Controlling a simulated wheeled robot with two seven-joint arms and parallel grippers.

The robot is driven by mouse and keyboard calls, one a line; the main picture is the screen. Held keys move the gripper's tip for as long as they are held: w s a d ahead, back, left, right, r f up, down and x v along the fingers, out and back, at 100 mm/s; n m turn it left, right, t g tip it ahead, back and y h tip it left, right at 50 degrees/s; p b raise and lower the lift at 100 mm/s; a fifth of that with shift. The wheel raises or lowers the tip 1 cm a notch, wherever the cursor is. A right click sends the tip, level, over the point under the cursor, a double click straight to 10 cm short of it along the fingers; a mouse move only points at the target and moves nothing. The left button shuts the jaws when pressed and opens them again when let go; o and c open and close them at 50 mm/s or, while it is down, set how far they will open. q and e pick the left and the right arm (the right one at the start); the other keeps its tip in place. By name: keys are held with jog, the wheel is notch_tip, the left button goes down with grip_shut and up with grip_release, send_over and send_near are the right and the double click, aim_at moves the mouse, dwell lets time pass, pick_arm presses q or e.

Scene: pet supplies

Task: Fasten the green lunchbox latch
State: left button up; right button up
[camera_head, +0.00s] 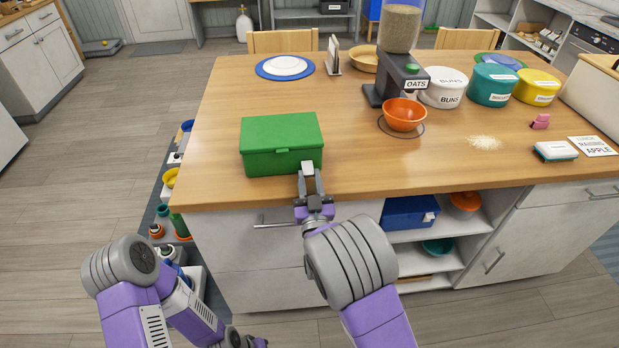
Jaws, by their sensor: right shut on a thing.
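The green lunchbox (281,133) sits near the front edge of the wooden counter, left of the middle, with its lid down. My right gripper (307,171) is at the right part of the lunchbox's front.
Right of the lunchbox stand an orange bowl (404,115), an oats dispenser (399,80) and several labelled tubs. A blue plate (285,68) lies behind it. The counter (225,110) beside the lunchbox is clear. Bottles and bowls stand low at the counter's left side.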

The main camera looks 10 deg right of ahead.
notch_tip(320, 180, up, 3)
jog(key=g+p, duration=0.5)
jog(key=p, duration=0.4)
jog(key=shift+r, duration=0.2)
jog(key=shift+g+p, duration=0.6)
jog(key=shift+p, duration=0.3)
jog(key=o, duration=1.1)
jog(key=shift+c, duration=0.2)
jog(key=v, duration=0.7)
jog(key=shift+s+p, duration=0.25)
jog(key=shift+p, duration=0.15)
